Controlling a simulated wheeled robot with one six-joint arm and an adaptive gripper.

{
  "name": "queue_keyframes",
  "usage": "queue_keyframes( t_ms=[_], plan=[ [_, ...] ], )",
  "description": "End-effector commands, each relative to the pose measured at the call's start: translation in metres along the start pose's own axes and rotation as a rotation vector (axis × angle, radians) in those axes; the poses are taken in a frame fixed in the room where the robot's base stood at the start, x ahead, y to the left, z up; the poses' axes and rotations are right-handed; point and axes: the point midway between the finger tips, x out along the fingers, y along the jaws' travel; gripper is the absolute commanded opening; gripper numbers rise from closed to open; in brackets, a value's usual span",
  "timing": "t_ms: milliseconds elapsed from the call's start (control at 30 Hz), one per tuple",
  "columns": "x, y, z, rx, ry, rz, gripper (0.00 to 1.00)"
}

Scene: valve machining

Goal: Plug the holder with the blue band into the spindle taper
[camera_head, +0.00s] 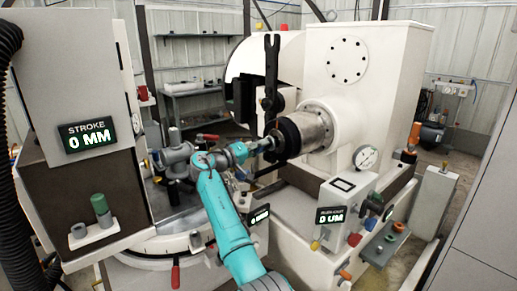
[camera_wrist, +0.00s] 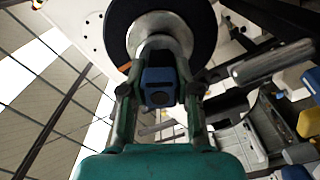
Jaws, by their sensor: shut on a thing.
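My gripper (camera_wrist: 160,82) is shut on the holder with the blue band (camera_wrist: 159,88), with one finger on each side of it. The holder's blue part faces the wrist camera, and a pale metal part lies beyond it. Behind it is the dark round face of the spindle (camera_wrist: 118,18). In the head view, my gripper (camera_head: 258,146) is right in front of the dark-nosed spindle (camera_head: 310,128), roughly in line with it. The holder is mostly hidden there. I cannot tell how deep it sits in the taper, whose mouth is hidden.
A dark upright arm (camera_head: 271,75) stands close beside the spindle nose. A run-out display (camera_head: 331,215) reads 0 UM, and a stroke display (camera_head: 87,135) reads 0 MM. Green and orange ringed parts sit on a rack (camera_head: 376,254) at right. Valve-like metal parts (camera_head: 177,155) stand left of my arm.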

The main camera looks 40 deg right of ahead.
Motion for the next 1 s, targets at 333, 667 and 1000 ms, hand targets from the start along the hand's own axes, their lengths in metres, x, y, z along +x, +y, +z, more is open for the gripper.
queue_keyframes(
  t_ms=[333, 667, 1000],
  plan=[
    [0.008, 0.001, 0.000, 0.001, 0.000, 0.001, 0.00],
    [0.015, 0.001, -0.001, 0.001, 0.000, 0.001, 0.00],
    [0.021, 0.001, 0.000, 0.000, 0.000, 0.001, 0.00]
  ],
)
